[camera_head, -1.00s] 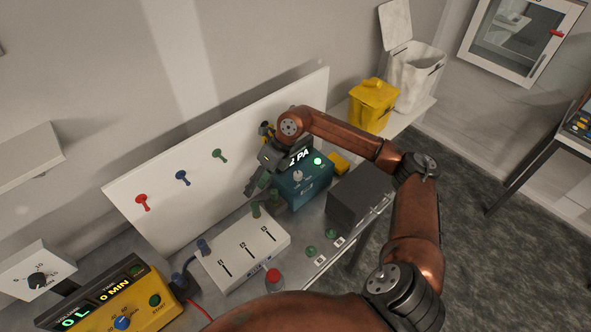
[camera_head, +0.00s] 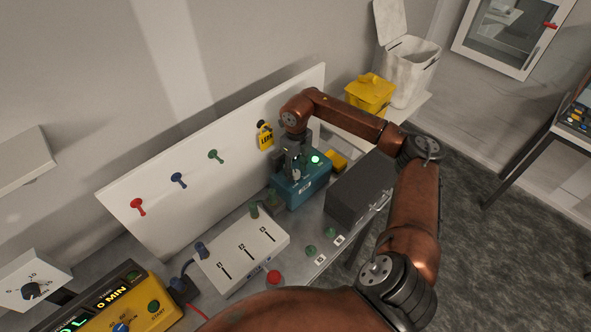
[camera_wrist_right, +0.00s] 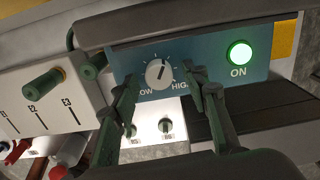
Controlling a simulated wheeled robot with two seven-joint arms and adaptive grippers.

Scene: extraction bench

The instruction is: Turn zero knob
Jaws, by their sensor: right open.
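The teal meter box (camera_head: 297,189) stands on the bench, and its green ON light (camera_head: 316,159) is lit. In the right wrist view its knob (camera_wrist_right: 158,72) is white with a pointer, on a dial marked LOW and HIGH, beside the ON button (camera_wrist_right: 239,54). My right gripper (camera_head: 296,168) is over the front of the box and hides the knob in the head view. In the wrist view the open fingers (camera_wrist_right: 160,78) stand on either side of the knob, with a gap to it; whether they touch the panel I cannot tell. My left gripper is not in view.
A white panel with slots (camera_head: 238,252) and green knobs sits left of the box. A dark grey block (camera_head: 358,188) stands close on its right. A white board (camera_head: 190,215) with coloured pegs rises behind. A yellow timer unit (camera_head: 125,300) is at the front left.

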